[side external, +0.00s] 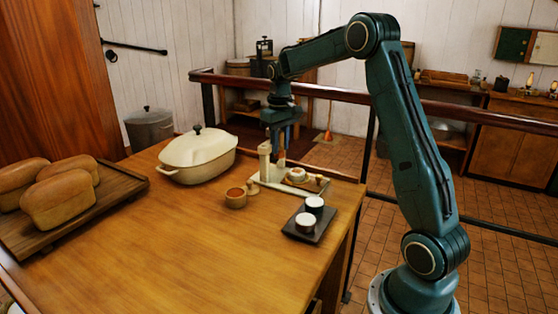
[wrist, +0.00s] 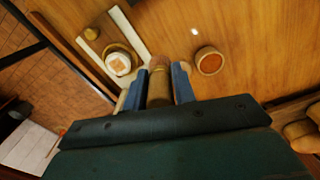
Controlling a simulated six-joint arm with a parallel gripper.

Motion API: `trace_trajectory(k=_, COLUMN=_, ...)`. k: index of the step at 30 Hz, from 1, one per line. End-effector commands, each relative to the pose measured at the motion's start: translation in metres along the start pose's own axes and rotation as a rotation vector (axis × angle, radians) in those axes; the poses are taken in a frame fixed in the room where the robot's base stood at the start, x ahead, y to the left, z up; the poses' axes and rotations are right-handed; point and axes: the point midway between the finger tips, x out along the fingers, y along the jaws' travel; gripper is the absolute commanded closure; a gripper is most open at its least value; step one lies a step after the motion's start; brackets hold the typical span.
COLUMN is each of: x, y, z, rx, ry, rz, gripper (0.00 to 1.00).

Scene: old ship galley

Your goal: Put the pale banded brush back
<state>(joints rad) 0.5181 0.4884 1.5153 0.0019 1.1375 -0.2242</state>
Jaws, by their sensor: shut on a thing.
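My gripper (wrist: 160,88) points down, its blue fingers shut on a tan-brown cylindrical handle (wrist: 160,92), which I take for the brush. Its bands and bristles cannot be made out. In the side view my gripper (side external: 280,150) is over the back left part of a pale tray (side external: 285,191), beside an upright pale post (side external: 264,162). The fingers largely hide the held brush there. I cannot tell whether it touches the post or tray.
A small brown cup (side external: 236,199) and a small knobbed thing (side external: 252,187) stand just left of the tray. A dark tray (side external: 300,238) with two cups is in front. A cream lidded pot (side external: 200,155) and bread loaves on a board (side external: 120,187) are farther left. The table's middle is clear.

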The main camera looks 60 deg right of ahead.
Motion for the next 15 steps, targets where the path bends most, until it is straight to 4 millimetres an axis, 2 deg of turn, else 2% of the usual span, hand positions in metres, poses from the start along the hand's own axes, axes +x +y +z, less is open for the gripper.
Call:
trace_trajectory(k=3, x=0.024, y=0.0, z=0.001, rx=0.0, ry=-0.004, rz=-0.001, gripper=0.97)
trace_trajectory(k=15, x=0.096, y=0.0, z=0.001, rx=0.001, ry=-0.003, rz=-0.001, gripper=0.97)
